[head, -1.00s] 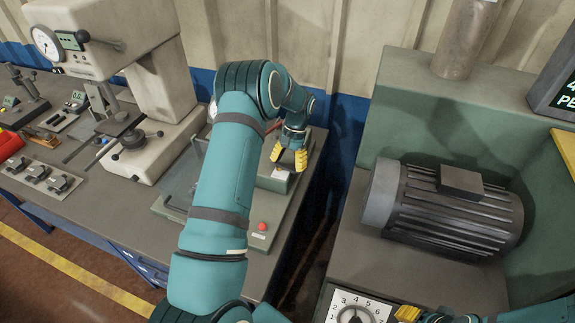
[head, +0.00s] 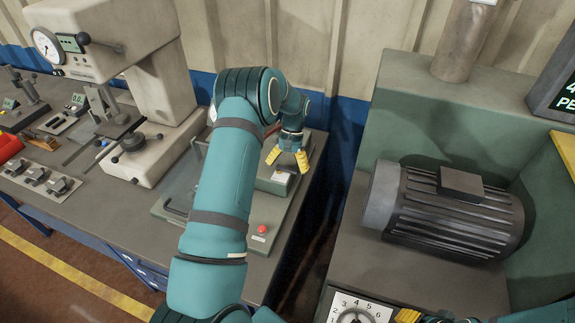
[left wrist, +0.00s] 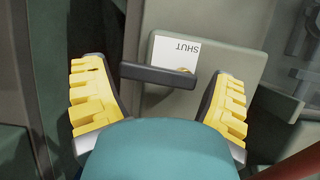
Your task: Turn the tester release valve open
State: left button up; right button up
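The release valve's dark bar lever (left wrist: 158,74) lies crosswise on a grey-green block in the left wrist view. A white label (left wrist: 176,50) reading SHUT, upside down, is just beyond it. My left gripper (left wrist: 158,108) is open, with a yellow-padded finger on each side of the lever; I see no grip on it. In the head view the left gripper (head: 288,162) points down above the tester block (head: 275,184), and the lever is too small there to make out clearly.
A red button (head: 262,229) sits on the tester base in front of the block. A gauge press (head: 150,130) stands to the left on the bench. A gap separates this bench from the motor (head: 445,210) on the right. A numbered dial (head: 357,312) is near the right gripper.

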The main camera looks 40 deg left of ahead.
pick_arm(q)
jog(key=shift+o, duration=0.3)
jog(key=shift+w+r, duration=0.1)
jog(key=shift+w+r, duration=0.1)
jog(key=shift+r, duration=0.1)
jog(key=v, duration=1.1)
jog(key=shift+r, duration=0.25)
pick_arm(e)
jog(key=shift+f, duration=0.1)
